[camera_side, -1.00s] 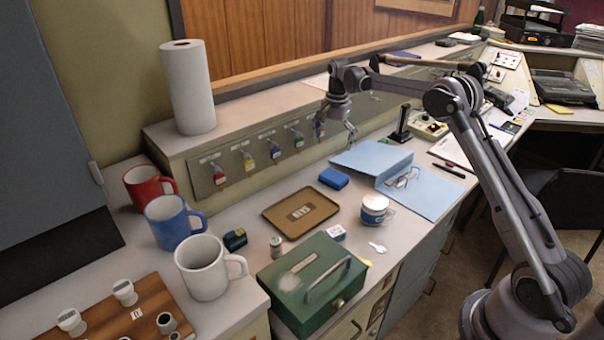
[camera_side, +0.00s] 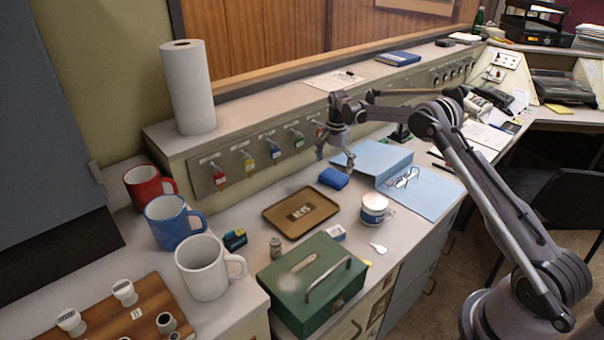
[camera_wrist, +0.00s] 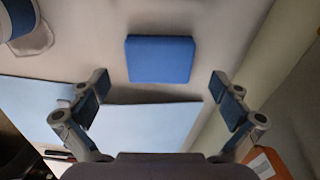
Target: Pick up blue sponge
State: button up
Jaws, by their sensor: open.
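The blue sponge (camera_side: 334,178) lies flat on the counter, just left of the light blue folder. My gripper (camera_side: 335,152) hangs above the counter, over and just behind the sponge in the side view. In the wrist view my gripper (camera_wrist: 160,88) has its fingers spread wide with nothing between them. The sponge is fully visible in the wrist view.
The light blue folder (camera_side: 430,193) with glasses (camera_side: 405,178) lies to the right. A brown tray (camera_side: 278,222), a white and blue mug (camera_side: 374,209) and a green cash box (camera_side: 300,305) stand nearer. A ledge with hanging keys (camera_side: 248,160) runs behind.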

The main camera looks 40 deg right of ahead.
aim_at(333, 176)
notch_tip(333, 176, down, 4)
jog(key=shift+r, duration=0.15)
jog(key=shift+c, duration=0.3)
jog(key=c, duration=0.8)
